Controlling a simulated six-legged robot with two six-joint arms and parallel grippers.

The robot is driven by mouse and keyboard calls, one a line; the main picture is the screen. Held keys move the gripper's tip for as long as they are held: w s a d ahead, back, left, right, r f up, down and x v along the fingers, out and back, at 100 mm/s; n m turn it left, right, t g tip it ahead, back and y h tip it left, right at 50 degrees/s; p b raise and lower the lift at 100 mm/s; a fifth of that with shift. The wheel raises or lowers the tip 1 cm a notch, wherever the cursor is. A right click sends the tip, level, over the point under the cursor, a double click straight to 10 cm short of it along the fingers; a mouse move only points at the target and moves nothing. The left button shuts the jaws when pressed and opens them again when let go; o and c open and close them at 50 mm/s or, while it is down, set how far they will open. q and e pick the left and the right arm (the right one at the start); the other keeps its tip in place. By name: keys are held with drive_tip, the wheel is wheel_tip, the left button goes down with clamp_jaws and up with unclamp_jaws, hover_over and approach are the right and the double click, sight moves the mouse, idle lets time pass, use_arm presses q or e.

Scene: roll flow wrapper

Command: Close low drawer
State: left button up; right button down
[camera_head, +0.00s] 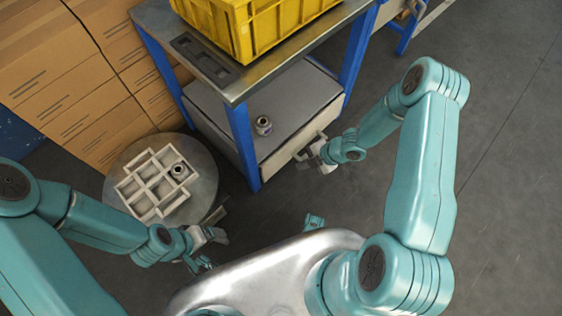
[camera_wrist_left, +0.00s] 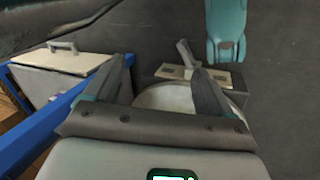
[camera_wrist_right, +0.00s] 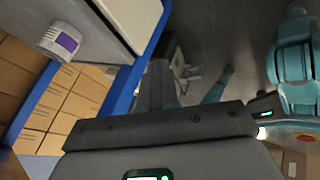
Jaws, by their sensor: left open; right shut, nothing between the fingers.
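The low drawer unit (camera_head: 285,142) is a pale grey box under the blue-legged table, with a bar handle (camera_head: 310,146) on its front. How far the drawer stands out cannot be told. My right gripper (camera_head: 324,162) is shut and empty close to the handle; whether they touch is unclear. My left gripper (camera_head: 216,236) is open and empty, low in front of the table and beside the round stand.
A round stand (camera_head: 206,190) holds a white divided tray (camera_head: 151,205). The floor at right is clear.

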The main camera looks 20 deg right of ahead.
use_arm(q)
drive_tip(key=shift+w+a+f+b, duration=0.15)
drive_tip(key=shift+w+f+b, duration=0.05)
drive_tip(key=shift+f+b, duration=0.65)
drive_tip(key=shift+w+a+f+b, duration=0.15)
drive_tip(key=shift+a+f+b, duration=0.05)
drive_tip(key=shift+f+b, duration=0.65)
drive_tip(key=shift+w+a+f+b, duration=0.15)
drive_tip(key=shift+w+f+b, duration=0.05)
drive_tip(key=shift+f+b, duration=0.65)
use_arm(e)
drive_tip(key=w+a+f, duration=0.6)
drive_tip(key=a+f, duration=0.1)
drive_tip(key=shift+w+a+f, duration=0.3)
drive_tip(key=shift+f, duration=0.05)
use_arm(q)
drive_tip(key=shift+r, duration=0.1)
